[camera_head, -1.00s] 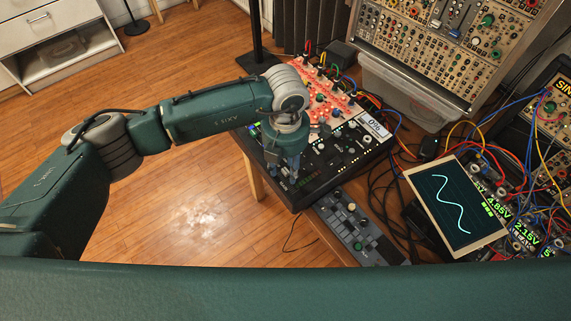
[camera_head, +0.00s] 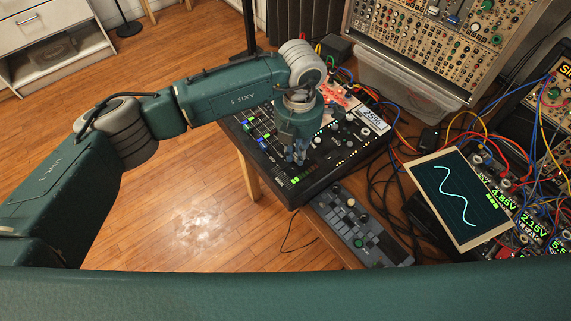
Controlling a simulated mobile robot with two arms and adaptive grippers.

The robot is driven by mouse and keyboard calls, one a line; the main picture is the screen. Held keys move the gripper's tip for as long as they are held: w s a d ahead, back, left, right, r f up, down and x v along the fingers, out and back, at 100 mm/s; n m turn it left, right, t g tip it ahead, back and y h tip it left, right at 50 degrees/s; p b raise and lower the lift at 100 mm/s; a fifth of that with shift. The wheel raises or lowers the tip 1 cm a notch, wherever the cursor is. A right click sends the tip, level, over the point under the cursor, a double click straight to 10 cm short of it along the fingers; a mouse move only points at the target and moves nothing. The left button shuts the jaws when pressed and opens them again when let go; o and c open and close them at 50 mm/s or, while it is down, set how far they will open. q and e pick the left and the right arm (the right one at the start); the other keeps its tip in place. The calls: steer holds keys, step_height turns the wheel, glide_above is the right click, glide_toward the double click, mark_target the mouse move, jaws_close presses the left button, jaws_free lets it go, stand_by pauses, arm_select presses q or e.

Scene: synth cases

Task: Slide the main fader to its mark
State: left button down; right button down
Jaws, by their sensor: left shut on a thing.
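The black mixing console (camera_head: 318,172) lies on the table under my left arm. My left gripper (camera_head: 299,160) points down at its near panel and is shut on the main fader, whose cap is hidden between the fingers. I cannot make out the fader's mark. A small white display (camera_head: 373,120) at the console's right edge reads 25%. Green level lights (camera_head: 295,180) glow just in front of the fingers. Several coloured fader caps show left of the gripper. My right gripper is out of view.
A small grey controller (camera_head: 355,226) lies in front of the console. A tablet with a wave trace (camera_head: 450,197) stands to the right. Patch cables and modular racks (camera_head: 435,35) crowd the back and right. The wooden floor at left is clear.

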mark_target(296, 155)
arm_select(q)
steer(key=shift+w+d, duration=0.15)
steer(key=shift+w, duration=0.2)
steer(key=shift+r, duration=0.1)
steer(key=c, duration=1.6)
jaws_free()
steer(key=shift+s, duration=0.1)
steer(key=shift+c, duration=0.2)
step_height(296, 155, up, 12)
